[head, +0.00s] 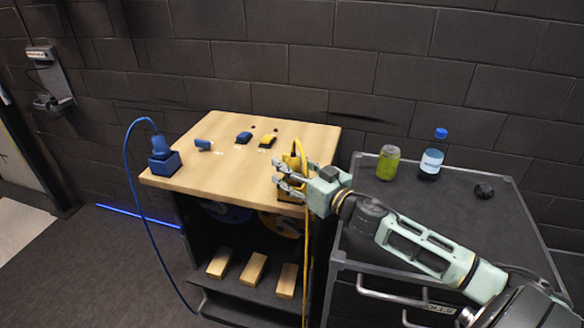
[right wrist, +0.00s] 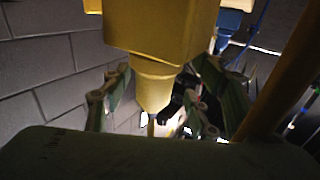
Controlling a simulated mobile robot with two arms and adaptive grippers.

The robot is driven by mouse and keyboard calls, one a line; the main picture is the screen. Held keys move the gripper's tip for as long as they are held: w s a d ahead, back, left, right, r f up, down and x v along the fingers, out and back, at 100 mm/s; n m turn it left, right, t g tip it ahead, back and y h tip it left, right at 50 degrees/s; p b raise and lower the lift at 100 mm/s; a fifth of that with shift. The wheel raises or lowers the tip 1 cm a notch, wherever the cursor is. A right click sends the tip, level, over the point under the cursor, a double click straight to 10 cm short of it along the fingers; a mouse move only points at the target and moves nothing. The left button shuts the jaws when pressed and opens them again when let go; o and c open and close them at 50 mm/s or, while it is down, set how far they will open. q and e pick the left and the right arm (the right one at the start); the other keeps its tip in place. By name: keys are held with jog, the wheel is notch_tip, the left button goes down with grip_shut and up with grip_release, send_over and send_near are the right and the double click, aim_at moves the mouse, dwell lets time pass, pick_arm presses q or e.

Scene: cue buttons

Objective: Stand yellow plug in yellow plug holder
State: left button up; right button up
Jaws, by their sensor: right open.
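The yellow plug (head: 293,160) is upright at the right front of the wooden tabletop, with its cable running from its top. The yellow plug holder (head: 291,196) is directly below it; my gripper partly hides where they meet, and the plug appears to stand in the holder. My right gripper (head: 281,178) is open, its fingers at the plug and holder. In the right wrist view, a large yellow body with a narrower end (right wrist: 154,92) lies between the spread fingers of the right gripper (right wrist: 155,105), with no clear grip on it. My left gripper is not in view.
A blue plug (head: 160,145) stands in a blue holder (head: 165,164) at the tabletop's (head: 225,172) left. Blue and yellow buttons lie toward the back. A dark cart (head: 450,205) on the right carries a green can (head: 388,163) and a bottle (head: 431,160). The yellow cable (head: 305,260) hangs in front.

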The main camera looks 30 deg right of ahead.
jog(key=shift+s+d+f, duration=0.1)
jog(key=shift+s, duration=0.35)
jog(key=s+d, duration=0.1)
jog(key=s, duration=1)
jog(key=shift+d, duration=0.3)
